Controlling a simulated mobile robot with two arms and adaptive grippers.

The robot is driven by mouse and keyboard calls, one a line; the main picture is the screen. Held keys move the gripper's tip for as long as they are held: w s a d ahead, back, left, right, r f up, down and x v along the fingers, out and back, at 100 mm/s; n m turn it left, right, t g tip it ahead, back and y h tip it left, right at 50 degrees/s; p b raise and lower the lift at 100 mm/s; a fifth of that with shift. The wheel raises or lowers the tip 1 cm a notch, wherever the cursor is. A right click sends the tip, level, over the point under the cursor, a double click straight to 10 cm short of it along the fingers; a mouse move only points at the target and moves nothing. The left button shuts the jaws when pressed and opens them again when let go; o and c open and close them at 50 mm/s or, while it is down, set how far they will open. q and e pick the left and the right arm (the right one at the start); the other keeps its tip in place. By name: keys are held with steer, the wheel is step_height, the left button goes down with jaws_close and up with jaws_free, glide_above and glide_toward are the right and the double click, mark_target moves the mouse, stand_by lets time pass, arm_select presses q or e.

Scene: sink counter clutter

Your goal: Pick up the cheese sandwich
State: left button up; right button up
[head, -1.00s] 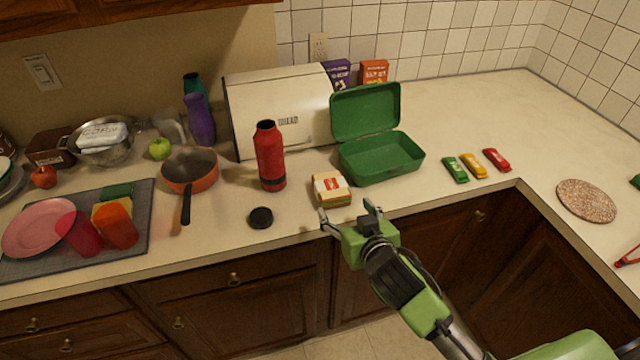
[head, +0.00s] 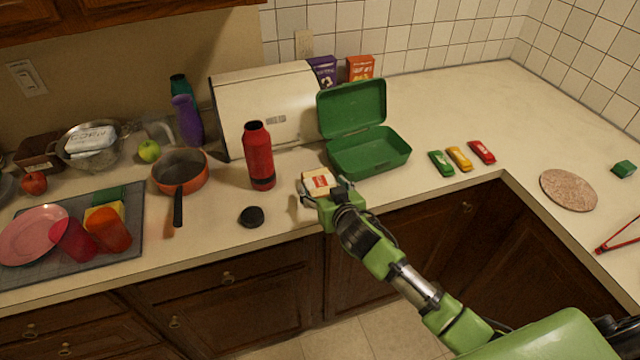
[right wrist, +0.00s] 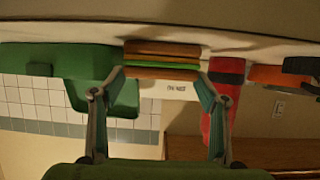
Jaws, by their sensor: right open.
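The cheese sandwich (head: 319,181) lies on the counter near its front edge, between the red bottle and the green lunchbox. In the right wrist view the sandwich (right wrist: 162,58) shows brown, green and yellow layers. My right gripper (head: 324,187) is open at the sandwich's front side, with one finger on either side of it. In the right wrist view the fingertips (right wrist: 161,76) flank the sandwich's near edge, and I cannot tell whether they touch it. My left gripper is not in view.
The open green lunchbox (head: 368,152) stands right behind the sandwich. The red bottle (head: 259,156) and a black lid (head: 252,216) are to its left. A bread box (head: 268,108) stands behind. Three small packets (head: 459,158) lie to the right. Counter around the round trivet (head: 568,190) is mostly free.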

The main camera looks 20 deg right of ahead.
mark_target(320, 182)
steer(key=shift+x, duration=1.6)
steer(key=shift+r, duration=0.1)
steer(key=c, duration=0.9)
steer(key=shift+r, duration=0.1)
steer(key=shift+c, duration=0.2)
steer(key=shift+r, duration=0.45)
step_height(320, 182, up, 2)
steer(key=shift+r+b, duration=0.15)
steer(key=shift+b, duration=0.35)
steer(key=s+r, duration=0.4)
steer(key=shift+a+r+b, duration=0.1)
steer(key=shift+r+b, duration=0.15)
steer(key=shift+b, duration=0.05)
steer(key=r+b+v, duration=0.1)
steer(key=b+v, duration=0.1)
steer(key=v, duration=0.9)
